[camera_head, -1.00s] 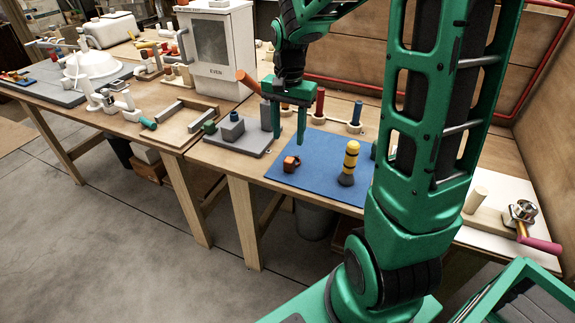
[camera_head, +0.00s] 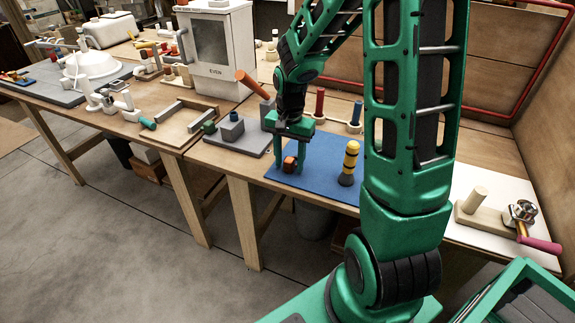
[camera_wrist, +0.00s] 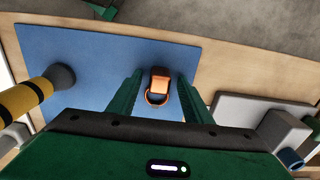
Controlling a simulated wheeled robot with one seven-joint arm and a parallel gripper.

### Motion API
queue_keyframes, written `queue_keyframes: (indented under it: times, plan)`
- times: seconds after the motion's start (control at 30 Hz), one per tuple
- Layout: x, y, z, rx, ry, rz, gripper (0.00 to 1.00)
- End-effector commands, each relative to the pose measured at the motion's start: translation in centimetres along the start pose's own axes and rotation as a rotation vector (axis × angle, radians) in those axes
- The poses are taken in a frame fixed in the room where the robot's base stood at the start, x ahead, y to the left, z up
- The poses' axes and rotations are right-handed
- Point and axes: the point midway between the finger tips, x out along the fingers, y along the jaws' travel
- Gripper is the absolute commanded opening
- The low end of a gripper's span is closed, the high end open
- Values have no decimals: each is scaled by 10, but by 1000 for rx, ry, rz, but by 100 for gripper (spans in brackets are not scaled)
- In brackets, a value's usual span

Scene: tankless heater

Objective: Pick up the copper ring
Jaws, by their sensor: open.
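The copper ring (camera_wrist: 157,97) shows in the wrist view as an orange loop attached to or resting against a small orange block (camera_wrist: 160,77) on the blue mat (camera_wrist: 85,50). In the head view the orange piece (camera_head: 289,163) sits near the mat's left part. My green gripper (camera_head: 290,168) is lowered over it, fingers pointing down. In the wrist view the two fingers (camera_wrist: 158,98) stand apart on either side of the ring, with gaps visible. The gripper is open and holds nothing.
A yellow-and-black banded post (camera_head: 350,163) stands on the mat to the right. A grey block base with pegs (camera_head: 240,138) lies left of the mat. An oven-like white box (camera_head: 217,50) stands behind. A crank fixture (camera_head: 522,218) is at far right.

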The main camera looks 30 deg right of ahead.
Motion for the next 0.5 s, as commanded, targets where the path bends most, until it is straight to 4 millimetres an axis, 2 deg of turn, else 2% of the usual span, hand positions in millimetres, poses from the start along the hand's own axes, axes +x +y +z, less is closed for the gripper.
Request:
queue_keyframes:
  times: [0.17,0.3,0.37,0.5]
  plan:
    - [0,0,0,0,0,0,45]
    - [0,0,0,0,0,0,12]
    - [0,0,0,0,0,0,0]
    - [0,0,0,0,0,0,0]
